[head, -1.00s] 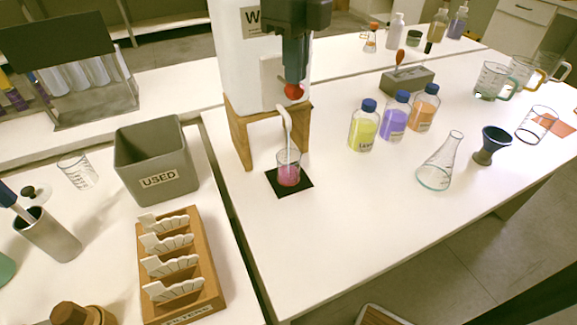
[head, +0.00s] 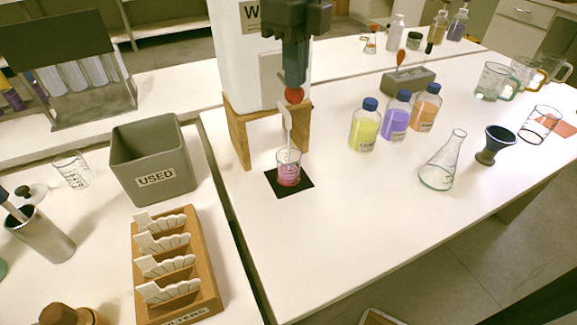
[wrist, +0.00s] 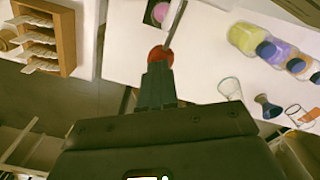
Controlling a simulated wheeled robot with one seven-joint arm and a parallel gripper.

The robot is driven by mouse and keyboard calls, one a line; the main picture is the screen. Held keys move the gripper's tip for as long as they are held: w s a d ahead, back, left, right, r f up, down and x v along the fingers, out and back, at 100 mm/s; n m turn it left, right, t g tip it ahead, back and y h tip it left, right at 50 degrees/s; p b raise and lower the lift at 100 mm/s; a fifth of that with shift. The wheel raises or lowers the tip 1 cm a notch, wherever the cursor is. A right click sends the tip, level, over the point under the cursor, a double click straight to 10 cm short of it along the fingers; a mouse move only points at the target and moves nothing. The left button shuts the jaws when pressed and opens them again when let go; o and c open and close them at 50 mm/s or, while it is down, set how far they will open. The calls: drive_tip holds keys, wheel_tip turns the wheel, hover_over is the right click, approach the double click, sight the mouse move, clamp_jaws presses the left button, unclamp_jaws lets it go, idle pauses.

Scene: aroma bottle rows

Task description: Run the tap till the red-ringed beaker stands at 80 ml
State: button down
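A small beaker (head: 289,176) with pink liquid stands on a black square mat (head: 307,184) under the tap spout (head: 285,117). Its graduations and liquid level are too small to read. A thin pale line, apparently water, runs from the spout down into the beaker. My gripper (head: 295,84) is above the spout, its fingertips at the red ball knob (head: 294,96) of the tap. In the wrist view the fingers look closed together, with the red knob (wrist: 160,57) just beyond the tips and apparently touching. The pink liquid (wrist: 160,12) shows at the top there.
A wooden stand (head: 238,136) carries the white tank (head: 229,60). Yellow, purple and orange bottles (head: 364,130), a flask (head: 438,172) and a dark blue cup (head: 493,147) stand to the right. A grey USED bin (head: 152,181) and filter rack (head: 207,282) are left. The front bench is clear.

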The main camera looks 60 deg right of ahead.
drive_tip(key=shift+s+f+b, duration=0.2)
drive_tip(key=shift+f+b, duration=0.95)
idle(0.8)
drive_tip(key=shift+r, duration=0.4)
wheel_tip(320, 180, up, 8)
drive_tip(key=p, duration=0.4)
drive_tip(key=shift+w+r, duration=0.2)
drive_tip(key=shift+w, duration=0.05)
idle(0.5)
